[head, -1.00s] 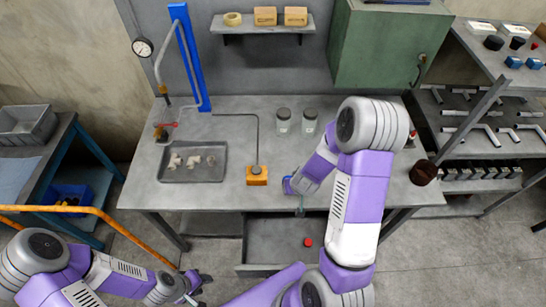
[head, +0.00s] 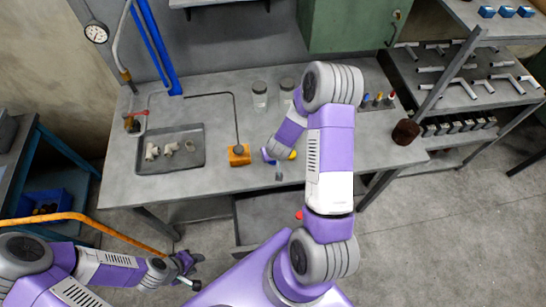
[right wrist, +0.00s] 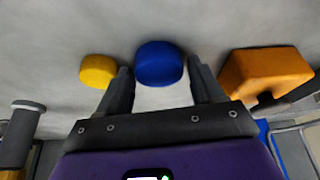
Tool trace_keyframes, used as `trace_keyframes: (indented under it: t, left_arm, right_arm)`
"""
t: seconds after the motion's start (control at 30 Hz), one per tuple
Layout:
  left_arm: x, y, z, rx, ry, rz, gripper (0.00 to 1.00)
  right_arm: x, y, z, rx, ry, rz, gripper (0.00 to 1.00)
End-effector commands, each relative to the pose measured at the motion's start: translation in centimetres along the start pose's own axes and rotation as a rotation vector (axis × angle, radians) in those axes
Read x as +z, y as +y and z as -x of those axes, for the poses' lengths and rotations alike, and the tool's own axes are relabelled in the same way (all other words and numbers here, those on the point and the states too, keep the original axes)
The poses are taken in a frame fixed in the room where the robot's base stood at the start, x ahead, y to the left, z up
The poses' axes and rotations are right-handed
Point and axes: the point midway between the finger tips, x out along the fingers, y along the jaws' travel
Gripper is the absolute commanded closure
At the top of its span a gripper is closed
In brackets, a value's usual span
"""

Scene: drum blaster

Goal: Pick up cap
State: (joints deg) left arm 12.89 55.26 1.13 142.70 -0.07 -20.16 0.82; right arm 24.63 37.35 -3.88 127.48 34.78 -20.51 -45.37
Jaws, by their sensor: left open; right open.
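A blue cap (right wrist: 158,63) lies on the bench between the spread fingers of my right gripper (right wrist: 160,82). I cannot tell whether the fingers touch it. A yellow cap (right wrist: 98,71) lies beside the fingers in the right wrist view, and also shows in the head view (head: 292,155). A red cap (head: 299,215) sits in the open drawer below the bench. My left gripper (head: 190,268) is open, low at the left, away from the caps.
An orange block (head: 239,155) with a rod stands left of the blue cap. A grey tray (head: 196,163) with pale fittings lies farther left. Jars (head: 260,95) stand behind, and a brown cup (head: 405,132) at the right edge. The drawer (head: 262,222) juts out below.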

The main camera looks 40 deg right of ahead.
Motion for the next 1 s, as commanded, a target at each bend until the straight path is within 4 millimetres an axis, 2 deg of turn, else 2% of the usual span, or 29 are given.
trace_keyframes:
  t: [0.07,0.33,0.57,0.67,1.0]
  left_arm:
    - [0.0,0.0,0.0,0.000,0.000,0.000,0.57]
    - [0.0,0.0,0.0,0.000,0.000,0.000,0.57]
    - [0.0,0.0,0.1,0.000,0.000,0.000,0.57]
    - [0.0,0.1,0.4,0.000,0.000,0.000,0.57]
    - [0.1,1.2,3.3,0.000,0.000,0.000,0.57]
  right_arm:
    - [0.0,0.0,0.0,0.000,0.000,0.000,0.33]
    - [0.0,0.0,0.1,0.000,0.000,0.000,0.75]
    - [-0.1,0.0,0.2,0.000,0.001,0.000,0.75]
    - [-0.5,0.1,1.0,0.002,0.003,0.000,0.75]
    - [-3.1,-0.1,7.3,-0.001,0.003,0.002,0.75]
